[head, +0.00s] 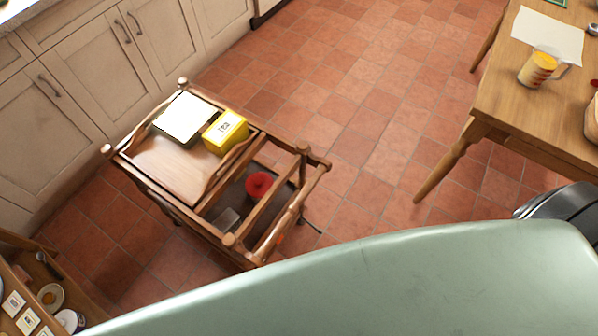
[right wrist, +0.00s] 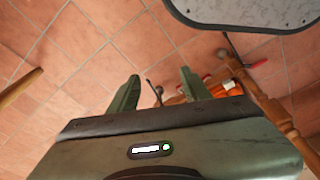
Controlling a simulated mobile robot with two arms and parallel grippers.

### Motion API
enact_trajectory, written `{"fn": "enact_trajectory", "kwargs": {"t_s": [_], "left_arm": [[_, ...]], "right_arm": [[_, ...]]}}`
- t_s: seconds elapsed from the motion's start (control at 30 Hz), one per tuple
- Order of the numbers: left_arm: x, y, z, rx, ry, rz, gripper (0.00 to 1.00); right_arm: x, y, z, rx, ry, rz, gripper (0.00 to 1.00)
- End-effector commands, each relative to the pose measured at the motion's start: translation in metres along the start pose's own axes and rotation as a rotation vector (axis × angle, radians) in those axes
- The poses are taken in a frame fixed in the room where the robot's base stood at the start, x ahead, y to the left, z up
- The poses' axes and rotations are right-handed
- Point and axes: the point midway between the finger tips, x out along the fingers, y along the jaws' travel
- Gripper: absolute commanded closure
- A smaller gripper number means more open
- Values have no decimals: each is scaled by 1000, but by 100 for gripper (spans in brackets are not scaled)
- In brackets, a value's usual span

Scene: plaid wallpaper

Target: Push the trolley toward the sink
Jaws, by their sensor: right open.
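The wooden trolley (head: 175,165) stands on the tiled floor in the head view, left of centre, beside the cabinets. A dark box with a white top (head: 184,117) and a yellow box (head: 225,132) sit on its top tray. A red round item (head: 258,185) shows on a lower level. My right gripper (right wrist: 160,76) is open and empty in the right wrist view. A turned wooden post (right wrist: 268,108), apparently the trolley's, is right of its fingers, apart from them. My left gripper is in neither view. I cannot make out a sink.
Pale cabinets (head: 95,65) line the left side. A wooden table (head: 510,85) with a jug (head: 540,68) stands at right. A shelf unit (head: 30,300) is at lower left. Tiled floor (head: 350,90) is clear between the trolley and table. My green body part covers the bottom.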

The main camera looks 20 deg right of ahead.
Motion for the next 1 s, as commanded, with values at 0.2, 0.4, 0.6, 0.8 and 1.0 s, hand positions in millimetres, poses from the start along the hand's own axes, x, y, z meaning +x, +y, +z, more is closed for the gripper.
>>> {"fn": "enact_trajectory", "kwargs": {"t_s": [0.2, 0.4, 0.6, 0.8, 1.0], "left_arm": [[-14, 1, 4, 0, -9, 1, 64], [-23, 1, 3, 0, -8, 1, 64], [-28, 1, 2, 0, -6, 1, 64], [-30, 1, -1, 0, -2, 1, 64], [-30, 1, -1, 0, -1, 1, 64]], "right_arm": [[-109, 3, -72, 25, 64, -2, 52], [-213, -14, -131, 111, 138, -56, 52], [-271, -61, -183, 305, 163, -195, 52], [-265, -82, -208, 583, 64, -242, 52], [-236, -54, -218, 931, -32, -153, 52]]}}
